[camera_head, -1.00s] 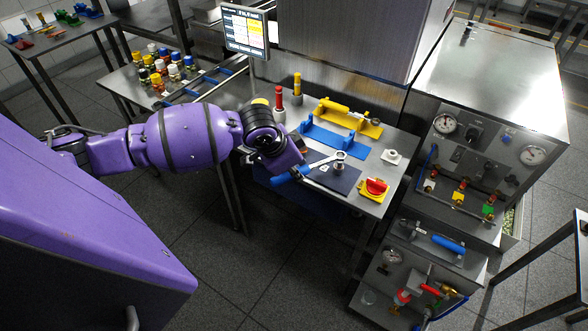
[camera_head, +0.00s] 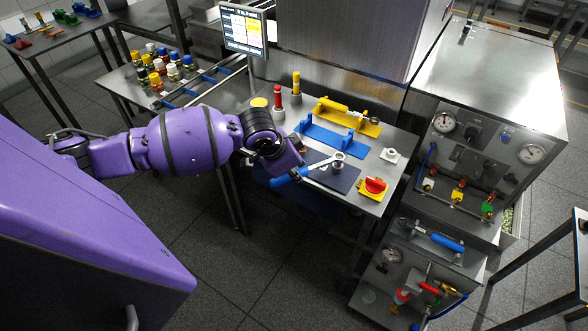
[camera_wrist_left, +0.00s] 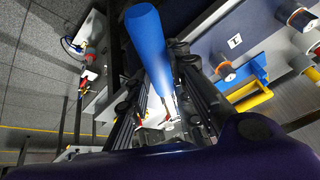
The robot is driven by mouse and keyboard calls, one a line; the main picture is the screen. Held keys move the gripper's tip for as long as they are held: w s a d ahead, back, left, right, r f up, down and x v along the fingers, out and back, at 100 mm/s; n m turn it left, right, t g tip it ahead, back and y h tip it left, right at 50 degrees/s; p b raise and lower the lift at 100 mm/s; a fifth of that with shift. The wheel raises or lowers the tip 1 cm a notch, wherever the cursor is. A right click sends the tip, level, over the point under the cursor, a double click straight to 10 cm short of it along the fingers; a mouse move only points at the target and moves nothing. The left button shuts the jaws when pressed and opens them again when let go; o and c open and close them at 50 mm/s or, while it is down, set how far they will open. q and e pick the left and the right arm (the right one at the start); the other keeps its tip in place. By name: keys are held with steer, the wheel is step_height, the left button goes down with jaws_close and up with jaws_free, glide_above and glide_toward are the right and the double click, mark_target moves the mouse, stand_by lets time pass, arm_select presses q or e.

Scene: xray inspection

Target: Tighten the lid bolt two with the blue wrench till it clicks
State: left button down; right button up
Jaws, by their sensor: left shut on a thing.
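My left gripper (camera_head: 291,172) is shut on the blue handle of the wrench (camera_head: 284,181) at the table's front edge. The handle fills the top middle of the left wrist view (camera_wrist_left: 147,38), between the dark fingers (camera_wrist_left: 170,95). The wrench's metal ring end (camera_head: 338,157) reaches right, over a small metal fitting (camera_head: 337,166) on a dark mat (camera_head: 345,182). The ring appears to be around or on top of the fitting; I cannot tell which. The lid bolts are too small to tell apart. My right gripper is not in view.
A blue cradle (camera_head: 333,142) and a yellow holder (camera_head: 350,118) stand behind the mat.

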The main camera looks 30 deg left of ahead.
arm_select(q)
steer(key=shift+f, duration=1)
steer(key=shift+a, duration=0.1)
steer(key=shift+w+a+m+h, duration=0.4)
steer(key=shift+w+a+m, duration=0.25)
steer(key=shift+a+m, duration=0.15)
steer(key=shift+w+a+r+m, duration=0.1)
steer(key=shift+w+a+m, duration=0.45)
steer(key=shift+a+m, duration=0.1)
stand_by(0.5)
steer(key=shift+w+a+m+h, duration=0.3)
steer(key=shift+w+m+h, duration=0.05)
steer(key=shift+h, duration=0.05)
stand_by(0.5)
steer(key=shift+w+a+g, duration=0.15)
steer(key=shift+w+g, duration=0.05)
steer(key=shift+g, duration=0.1)
steer(key=shift+w+a+m+g+h, duration=0.35)
steer(key=shift+w+a+m, duration=0.5)
steer(key=shift+w+m, duration=0.35)
stand_by(1.1)
steer(key=shift+s+d+n, duration=0.25)
steer(key=shift+s+n, duration=0.05)
steer(key=shift+s, duration=0.1)
stand_by(0.6)
